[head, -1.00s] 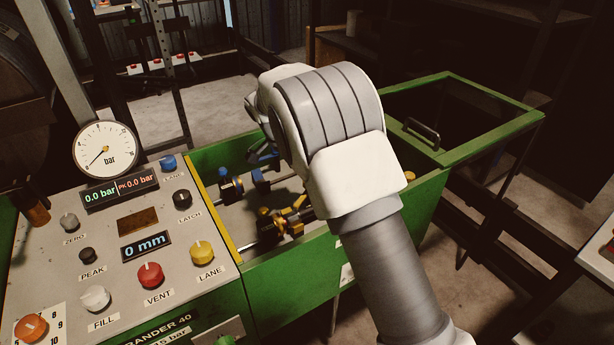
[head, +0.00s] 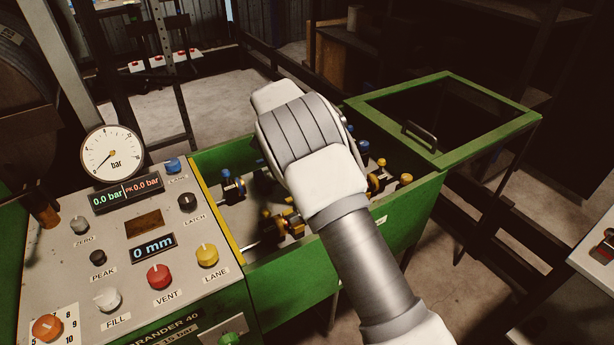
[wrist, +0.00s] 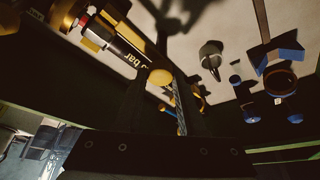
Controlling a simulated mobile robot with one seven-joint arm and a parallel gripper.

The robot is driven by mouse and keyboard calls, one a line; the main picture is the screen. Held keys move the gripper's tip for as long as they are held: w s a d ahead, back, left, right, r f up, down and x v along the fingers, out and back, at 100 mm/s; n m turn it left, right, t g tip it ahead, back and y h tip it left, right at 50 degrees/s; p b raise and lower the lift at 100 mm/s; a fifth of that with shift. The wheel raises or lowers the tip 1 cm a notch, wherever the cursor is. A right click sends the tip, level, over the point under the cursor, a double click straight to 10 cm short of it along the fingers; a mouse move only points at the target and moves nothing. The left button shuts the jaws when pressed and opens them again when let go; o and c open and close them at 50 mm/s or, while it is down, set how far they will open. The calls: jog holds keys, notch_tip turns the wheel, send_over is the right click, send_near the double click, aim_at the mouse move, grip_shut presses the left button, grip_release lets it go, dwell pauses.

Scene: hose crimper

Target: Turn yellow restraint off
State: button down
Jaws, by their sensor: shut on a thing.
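Yellow restraint parts sit along the front side of the green trough (head: 420,205): a yellow and black clamp (head: 285,222) at the left, and a yellow fitting (head: 376,183) with a small yellow knob (head: 405,178) at the right. In the head view my arm hides my gripper. In the wrist view my gripper (wrist: 160,95) shows as dark fingers above a dark bar, around a yellow knob (wrist: 160,77). It is shut on this yellow piece, though the contact is dim. A black hose labelled "bar" (wrist: 125,52) lies just left of the knob.
Blue fittings (head: 232,185) line the trough's far side and show in the wrist view (wrist: 282,80).

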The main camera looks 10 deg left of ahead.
dwell(0.3)
jog(key=c, duration=0.5)
grip_release()
jog(key=s+p+v, duration=0.1)
jog(key=p+v, duration=0.3)
jog(key=v, duration=1.3)
jog(key=shift+w+r+p, duration=0.2)
jog(key=shift+w+p, duration=0.15)
jog(key=shift+w, duration=0.15)
